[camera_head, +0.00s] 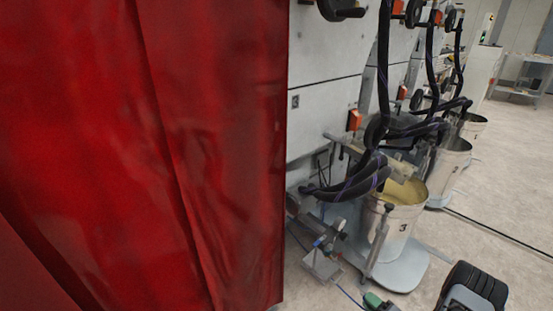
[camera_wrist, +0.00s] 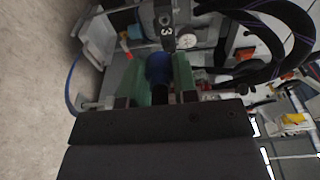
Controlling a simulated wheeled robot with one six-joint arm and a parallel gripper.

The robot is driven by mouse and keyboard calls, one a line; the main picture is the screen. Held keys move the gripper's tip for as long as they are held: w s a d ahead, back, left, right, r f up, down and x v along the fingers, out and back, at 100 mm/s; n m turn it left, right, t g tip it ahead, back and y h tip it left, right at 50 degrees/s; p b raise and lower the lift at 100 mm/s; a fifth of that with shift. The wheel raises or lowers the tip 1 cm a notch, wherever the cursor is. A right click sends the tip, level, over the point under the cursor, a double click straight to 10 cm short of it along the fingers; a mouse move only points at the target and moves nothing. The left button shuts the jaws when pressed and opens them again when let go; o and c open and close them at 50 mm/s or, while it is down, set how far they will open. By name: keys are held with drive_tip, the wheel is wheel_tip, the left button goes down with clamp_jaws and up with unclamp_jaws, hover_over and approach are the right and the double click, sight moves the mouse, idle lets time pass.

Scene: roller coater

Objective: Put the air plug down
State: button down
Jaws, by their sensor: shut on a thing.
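My gripper (camera_wrist: 160,75) has green fingers and is shut on the air plug (camera_wrist: 159,67), a blue round piece with a dark part below it in the wrist view. In the head view only the green fingertip area of my gripper (camera_head: 375,301) shows at the bottom edge, and the plug itself is not clear there. A thin blue hose (camera_head: 349,296) runs on the floor to the left of my gripper. A valve assembly with a gauge (camera_head: 325,246) stands to the upper left of my gripper, apart from it in the head view.
A pail marked 3 (camera_head: 393,232) stands on a grey-blue base (camera_head: 404,270) just behind my gripper. Black hoses (camera_head: 345,188) hang above it from the grey machine (camera_head: 325,108). A red curtain (camera_head: 140,150) fills the left. Floor to the right (camera_head: 500,215) is mostly clear.

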drive_tip(key=shift+w+d+m+t+h, duration=0.15)
drive_tip(key=shift+d+m+t+h, duration=0.3)
drive_tip(key=shift+h, duration=0.25)
drive_tip(key=w+r+m+t+h, duration=0.3)
drive_tip(key=w+r+m+h, duration=0.2)
drive_tip(key=w+m+h, duration=0.45)
drive_tip(key=a+r+n, duration=0.2)
drive_tip(key=a+r, duration=0.1)
drive_tip(key=a, duration=0.5)
drive_tip(key=a+r+n, duration=0.1)
drive_tip(key=a+r, duration=0.1)
drive_tip(key=a, duration=0.5)
drive_tip(key=s+r+p, duration=0.1)
drive_tip(key=r+p, duration=1.7)
drive_tip(key=r, duration=0.1)
drive_tip(key=s+r+p, duration=0.2)
drive_tip(key=r+p, duration=1.7)
drive_tip(key=r, duration=0.1)
drive_tip(key=shift+s+a+r, duration=0.15)
drive_tip(key=shift+s+a, duration=0.1)
drive_tip(key=shift+a, duration=0.05)
drive_tip(key=shift+g, duration=0.25)
